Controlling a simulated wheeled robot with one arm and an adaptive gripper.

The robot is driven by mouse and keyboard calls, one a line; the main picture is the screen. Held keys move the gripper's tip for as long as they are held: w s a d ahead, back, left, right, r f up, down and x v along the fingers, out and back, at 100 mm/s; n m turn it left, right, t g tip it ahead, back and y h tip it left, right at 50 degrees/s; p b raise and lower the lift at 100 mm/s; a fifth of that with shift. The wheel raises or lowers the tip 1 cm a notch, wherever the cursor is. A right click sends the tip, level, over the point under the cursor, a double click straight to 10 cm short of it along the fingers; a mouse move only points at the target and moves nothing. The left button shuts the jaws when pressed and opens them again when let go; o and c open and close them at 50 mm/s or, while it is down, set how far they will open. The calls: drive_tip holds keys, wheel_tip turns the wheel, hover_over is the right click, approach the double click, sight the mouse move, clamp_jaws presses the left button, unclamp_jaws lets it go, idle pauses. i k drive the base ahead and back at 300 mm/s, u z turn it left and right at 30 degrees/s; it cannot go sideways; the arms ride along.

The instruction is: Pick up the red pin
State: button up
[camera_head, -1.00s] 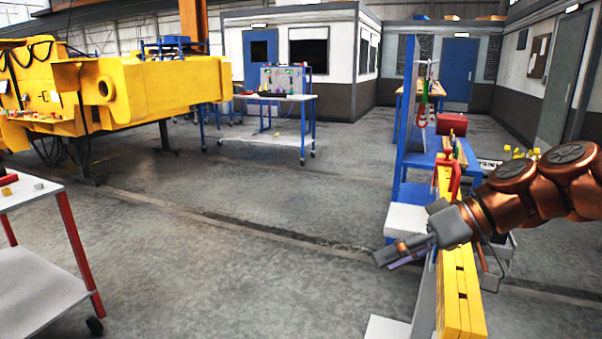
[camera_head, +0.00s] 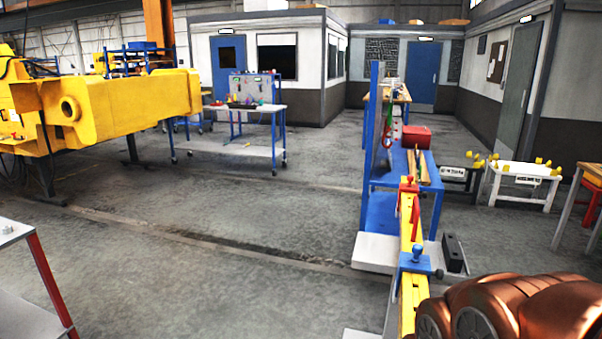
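I cannot make out a red pin for certain. A red clamp-like piece (camera_head: 408,186) stands on top of the long yellow beam (camera_head: 407,290) right of centre, with a red part hanging at its side. A blue clamp-like piece (camera_head: 414,262) sits nearer on the same beam. My gripper is out of view; only copper-coloured links of my arm show at the lower right, covering part of the beam's near end.
A blue workbench (camera_head: 380,210) with a red box (camera_head: 416,137) stands behind the beam. A white table (camera_head: 520,178) holds yellow pieces at right. A grey-topped cart (camera_head: 22,290) is cut off at left. A large yellow casting (camera_head: 130,105) stands behind. The middle floor is clear.

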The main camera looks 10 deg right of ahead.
sight(410, 178)
drive_tip(key=k, duration=0.2)
drive_tip(key=u, duration=1.1)
drive_tip(key=i, duration=1.8)
drive_tip(key=z, duration=0.3)
drive_tip(key=i, duration=0.95)
drive_tip(key=z, duration=1.5)
drive_tip(key=i, duration=0.75)
drive_tip(key=z, duration=0.75)
drive_tip(key=i, duration=0.5)
drive_tip(key=u, duration=0.05)
